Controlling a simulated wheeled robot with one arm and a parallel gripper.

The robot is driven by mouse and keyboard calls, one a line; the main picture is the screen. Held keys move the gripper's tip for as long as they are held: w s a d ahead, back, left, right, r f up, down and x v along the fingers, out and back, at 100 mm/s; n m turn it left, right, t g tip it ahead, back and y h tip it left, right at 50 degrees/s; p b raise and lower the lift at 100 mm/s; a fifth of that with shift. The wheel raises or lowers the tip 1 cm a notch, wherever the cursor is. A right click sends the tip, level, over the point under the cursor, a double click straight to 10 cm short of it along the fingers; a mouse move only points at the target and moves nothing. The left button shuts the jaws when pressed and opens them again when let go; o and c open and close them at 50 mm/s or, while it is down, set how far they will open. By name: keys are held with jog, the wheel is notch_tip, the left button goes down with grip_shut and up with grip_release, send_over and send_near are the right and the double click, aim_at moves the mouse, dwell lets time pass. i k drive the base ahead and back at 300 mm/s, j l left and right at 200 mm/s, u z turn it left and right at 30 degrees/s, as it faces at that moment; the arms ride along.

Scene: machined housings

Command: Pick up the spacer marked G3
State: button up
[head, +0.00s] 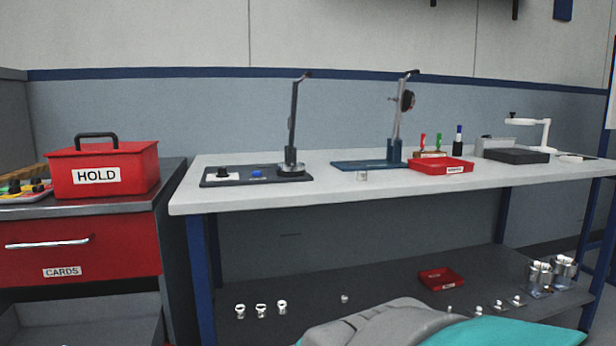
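No marking G3 is readable, so I cannot tell which part is that spacer. A small pale cylindrical part (361,176) stands on the front of the grey bench top (260,199). Several small metal parts sit on the dark lower shelf (315,270): three upright white-and-metal ones (261,310) at the left, a single small one (344,298) in the middle, and several small ones (498,305) at the right. My gripper is not in view. Grey and teal parts, which look like my own body, cover the bottom of the view and hide part of the shelf.
A red HOLD box (125,168) sits on the red drawer cabinet (75,245) at left. The bench carries two stands (290,130) (396,130), a red tray (441,166) and a dark plate (516,156). Another red tray (441,279) and metal cylinders (541,279) are on the shelf.

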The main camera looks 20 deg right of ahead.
aim_at(361, 175)
jog(key=i+j+z, duration=0.1)
jog(key=z, duration=0.3)
jog(key=j+z, duration=0.2)
jog(key=z, duration=0.2)
jog(key=i+j+z, duration=0.1)
jog(key=z, duration=0.3)
jog(key=k+j, duration=0.05)
jog(key=j, duration=0.05)
